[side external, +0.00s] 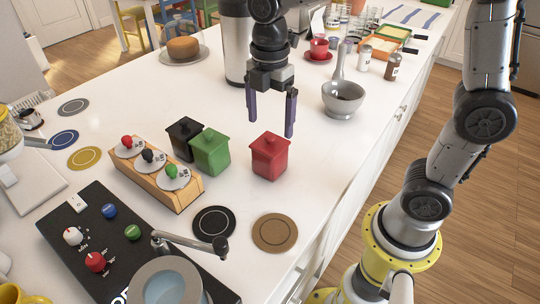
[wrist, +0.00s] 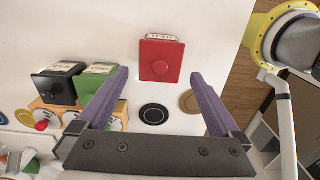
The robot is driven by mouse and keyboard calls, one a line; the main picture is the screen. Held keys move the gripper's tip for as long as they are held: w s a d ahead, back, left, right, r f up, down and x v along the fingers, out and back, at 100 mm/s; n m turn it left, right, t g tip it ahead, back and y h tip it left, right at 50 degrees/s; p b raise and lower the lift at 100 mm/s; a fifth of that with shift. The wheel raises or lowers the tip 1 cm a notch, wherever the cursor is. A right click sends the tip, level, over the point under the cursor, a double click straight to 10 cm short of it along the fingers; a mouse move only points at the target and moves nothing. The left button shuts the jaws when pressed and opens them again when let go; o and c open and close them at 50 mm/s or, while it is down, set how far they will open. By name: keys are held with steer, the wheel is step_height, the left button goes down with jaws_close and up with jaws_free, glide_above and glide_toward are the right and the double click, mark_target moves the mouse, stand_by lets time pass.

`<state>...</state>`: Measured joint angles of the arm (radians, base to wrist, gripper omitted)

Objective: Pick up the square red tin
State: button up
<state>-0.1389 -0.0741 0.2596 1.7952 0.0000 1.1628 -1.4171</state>
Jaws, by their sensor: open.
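The square red tin (side external: 270,158) stands upright on the white counter, with a lid and a round knob. In the wrist view the red tin (wrist: 160,61) shows from above, ahead of and between my fingertips. My gripper (side external: 271,115) is open and empty, pointing down above and behind the tin in the side view. Its purple fingers (wrist: 161,73) are spread wide in the wrist view and do not appear to touch the tin.
A green tin (side external: 211,153) and a black tin (side external: 184,138) stand left of the red tin. A wooden rack (side external: 178,193) with knobs is nearby. A black coaster (side external: 214,223) and a brown coaster (side external: 275,233) lie in front. A grey mortar (side external: 343,100) stands behind right.

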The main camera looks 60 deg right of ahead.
mark_target(270, 156)
step_height(270, 156, down, 11)
steer(key=shift+a+r, duration=0.1)
steer(key=shift+r, duration=0.1)
steer(key=c, duration=1.3)
